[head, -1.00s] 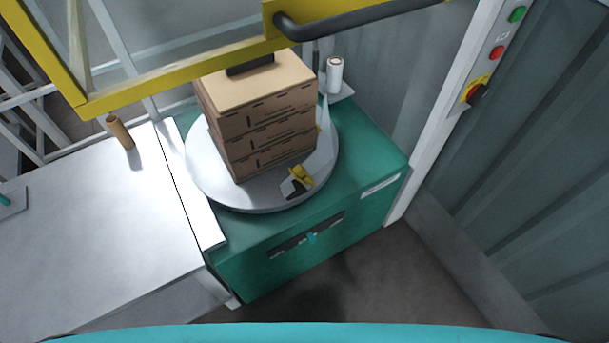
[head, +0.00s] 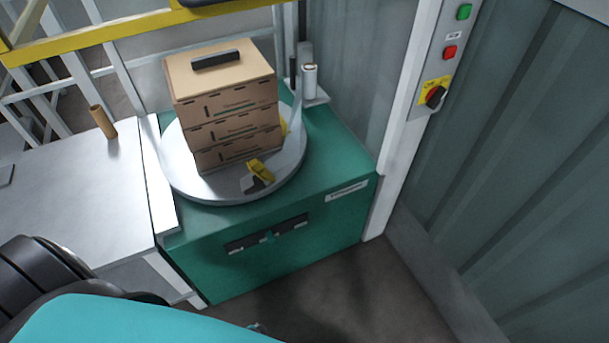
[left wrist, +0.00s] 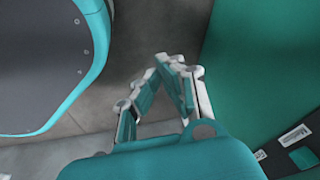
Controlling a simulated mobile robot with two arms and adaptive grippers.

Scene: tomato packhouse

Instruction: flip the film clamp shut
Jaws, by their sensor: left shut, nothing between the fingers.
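The film clamp (head: 260,171), a yellow flap on a dark and grey base, sits on the front rim of the round grey turntable (head: 210,192). Its yellow flap looks tilted up from the base. A stack of cardboard boxes (head: 230,120) stands on the turntable behind it. My left gripper (left wrist: 172,62) shows in the left wrist view with its fingertips together and nothing between them. It hangs over the floor beside the green machine body, well apart from the clamp. My right gripper is not in view.
The turntable stands on a green machine base (head: 290,245). A film roll (head: 310,80) stands behind it at the right. A white table (head: 60,200) with a cardboard tube (head: 102,122) adjoins at the left. A post with buttons (head: 449,52) and a ribbed wall (head: 520,170) bound the right.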

